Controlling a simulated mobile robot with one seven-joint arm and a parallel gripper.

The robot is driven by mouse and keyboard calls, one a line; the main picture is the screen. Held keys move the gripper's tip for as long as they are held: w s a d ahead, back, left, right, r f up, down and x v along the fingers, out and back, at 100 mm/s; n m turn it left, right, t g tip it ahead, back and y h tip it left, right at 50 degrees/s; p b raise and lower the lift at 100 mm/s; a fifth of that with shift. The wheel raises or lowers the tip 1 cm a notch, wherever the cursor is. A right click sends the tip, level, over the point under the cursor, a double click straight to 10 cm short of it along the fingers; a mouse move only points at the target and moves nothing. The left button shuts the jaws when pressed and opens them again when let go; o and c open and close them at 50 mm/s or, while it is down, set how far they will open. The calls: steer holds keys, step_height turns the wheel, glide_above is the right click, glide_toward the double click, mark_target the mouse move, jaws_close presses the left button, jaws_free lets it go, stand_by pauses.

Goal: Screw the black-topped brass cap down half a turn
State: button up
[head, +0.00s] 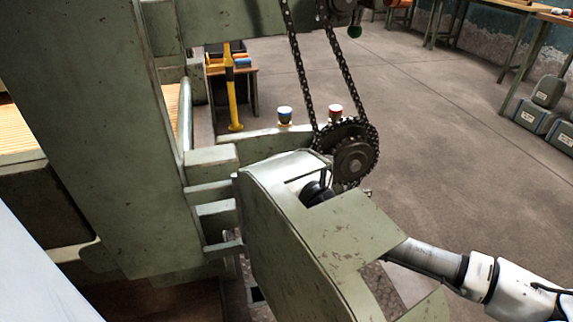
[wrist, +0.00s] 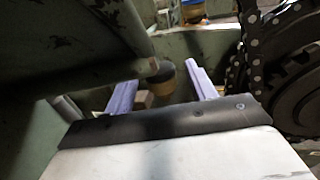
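The black-topped brass cap (wrist: 167,82) shows in the wrist view, a dark top over a tan-gold body, in shadow under the green machine parts. My gripper (wrist: 161,74) is open, with its two pale purple fingers apart and pointing toward the cap. The cap appears in the gap between the fingers, nearer the right one; I see no finger touching it. I cannot tell how far beyond the fingertips it lies. In the head view my arm goes behind the green sheet-metal guard (head: 285,225), which hides the gripper and the cap.
A chain and sprocket (head: 352,155) sit above the guard and show close on the right in the wrist view (wrist: 290,85). A green bar (wrist: 100,40) crosses the upper left there. A blue-topped cap (head: 285,115) and red-topped cap (head: 335,113) stand behind the guard. Open floor lies right.

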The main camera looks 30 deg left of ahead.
steer(key=shift+d, duration=0.1)
steer(key=v, duration=0.7)
steer(key=shift+s+d, duration=0.15)
stand_by(0.3)
